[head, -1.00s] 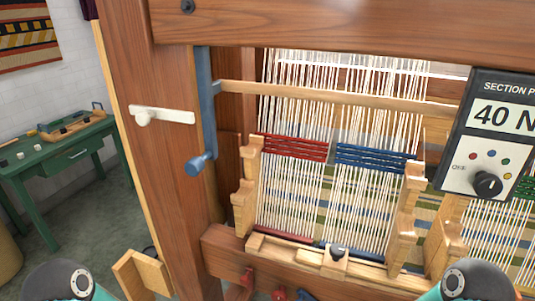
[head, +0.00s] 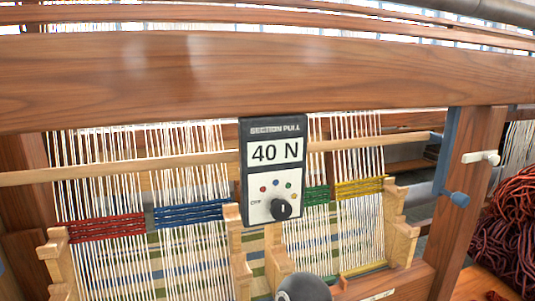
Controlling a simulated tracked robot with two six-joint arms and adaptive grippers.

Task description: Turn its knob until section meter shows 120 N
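The section meter (head: 245,185) is a dark box with a white face, fixed at the loom's upper beam in the middle of the head view. Its label reads SECTION PULL and its display (head: 275,151) shows 40 N. Its black knob (head: 281,209) sits at the lower right of the face, below several small coloured dots. A dark rounded part of my own arm shows at the bottom edge below the meter. Neither gripper's fingers are in view.
The wooden loom beam (head: 150,75) spans the view above the meter. Warp threads with red (head: 105,227), blue (head: 188,214), green (head: 316,195) and yellow (head: 359,188) bands hang behind it. Dark red wool (head: 515,225) lies at far right.

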